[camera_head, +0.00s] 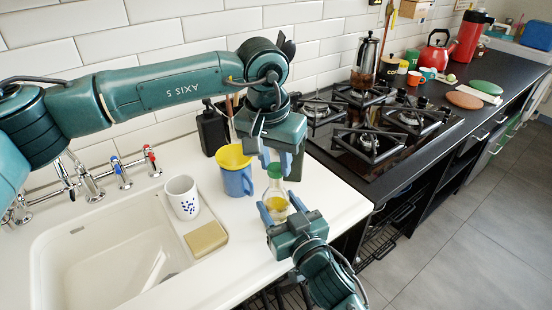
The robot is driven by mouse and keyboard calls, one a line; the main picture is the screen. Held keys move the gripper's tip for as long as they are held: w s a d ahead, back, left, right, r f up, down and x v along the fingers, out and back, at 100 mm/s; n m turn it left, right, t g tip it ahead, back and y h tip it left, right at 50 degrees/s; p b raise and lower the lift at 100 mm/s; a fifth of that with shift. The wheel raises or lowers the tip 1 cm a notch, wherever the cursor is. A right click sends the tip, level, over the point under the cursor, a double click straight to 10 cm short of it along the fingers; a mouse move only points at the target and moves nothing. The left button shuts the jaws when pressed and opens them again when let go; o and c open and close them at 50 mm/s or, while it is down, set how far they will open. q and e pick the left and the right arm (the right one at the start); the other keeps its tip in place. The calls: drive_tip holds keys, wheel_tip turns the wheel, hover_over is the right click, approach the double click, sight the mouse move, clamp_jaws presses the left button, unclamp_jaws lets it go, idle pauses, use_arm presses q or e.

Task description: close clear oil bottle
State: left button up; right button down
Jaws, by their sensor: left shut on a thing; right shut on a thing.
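The clear oil bottle (276,188) stands upright on the white counter, with yellowish oil in its lower part. Its green cap (275,170) is at the top of the bottle; I cannot tell whether it is seated. My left gripper (274,163) reaches down from above and is shut on the green cap. My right gripper (280,208) comes from the front edge and is shut on the bottle's body, with a finger on each side. The fingers hide part of the lower bottle.
A white patterned cup (183,197) and a sponge (206,239) sit by the sink (95,265). A black dispenser (212,130) is behind. The gas hob (376,125) lies right.

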use_arm(q)
drive_tip(key=m, duration=0.3)
drive_tip(key=shift+m, duration=0.3)
drive_tip(key=o, duration=0.9)
drive_tip(key=shift+r, duration=2.3)
drive_tip(key=shift+c, duration=0.2)
